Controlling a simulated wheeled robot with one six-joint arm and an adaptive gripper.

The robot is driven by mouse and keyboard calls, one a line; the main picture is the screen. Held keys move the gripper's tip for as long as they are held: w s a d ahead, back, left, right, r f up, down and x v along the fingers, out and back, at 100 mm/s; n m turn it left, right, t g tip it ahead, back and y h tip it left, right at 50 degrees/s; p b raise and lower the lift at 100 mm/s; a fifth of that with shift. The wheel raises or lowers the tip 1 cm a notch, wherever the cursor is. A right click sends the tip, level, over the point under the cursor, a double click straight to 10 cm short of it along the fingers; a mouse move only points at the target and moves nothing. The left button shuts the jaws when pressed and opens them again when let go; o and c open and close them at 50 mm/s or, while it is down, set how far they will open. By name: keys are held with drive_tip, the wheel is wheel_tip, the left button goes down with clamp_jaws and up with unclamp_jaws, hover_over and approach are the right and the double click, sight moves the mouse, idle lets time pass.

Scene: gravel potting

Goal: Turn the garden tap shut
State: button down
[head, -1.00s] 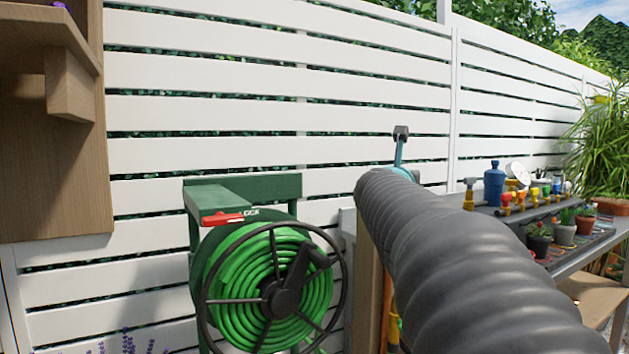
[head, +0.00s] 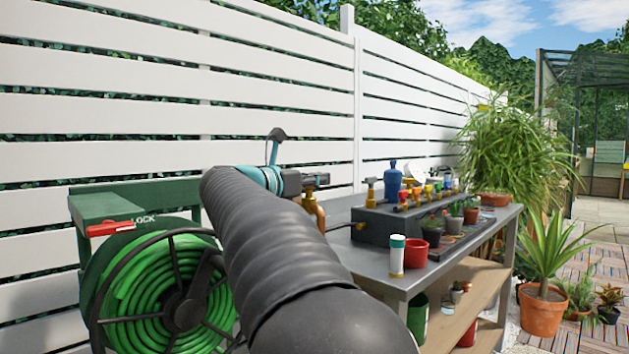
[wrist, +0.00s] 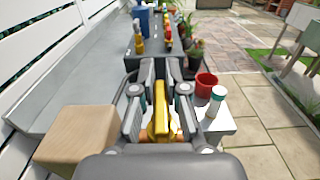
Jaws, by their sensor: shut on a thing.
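The garden tap (head: 312,208) is a brass-yellow fitting at the left end of the bench in the head view, partly hidden behind my arm. My gripper (head: 312,181) is at the top of it. In the wrist view my gripper (wrist: 161,72) has its two fingers close on either side of the yellow tap (wrist: 159,116). It is shut on the tap's upper part. The tap's lower end and the exact turn of its handle are hard to make out.
A green hose reel (head: 170,285) with a red lock lever stands left of my arm. A grey bench (head: 365,262) carries a white bottle (head: 397,257), a red pot (head: 413,250) and several plants. A white slatted fence (head: 270,90) runs behind.

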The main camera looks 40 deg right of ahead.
idle(0.3)
drive_tip(key=c, duration=1.2)
unclamp_jaws()
drive_tip(key=shift+d, duration=0.1)
drive_tip(key=a, duration=0.7)
drive_tip(key=shift+s+a, duration=0.3)
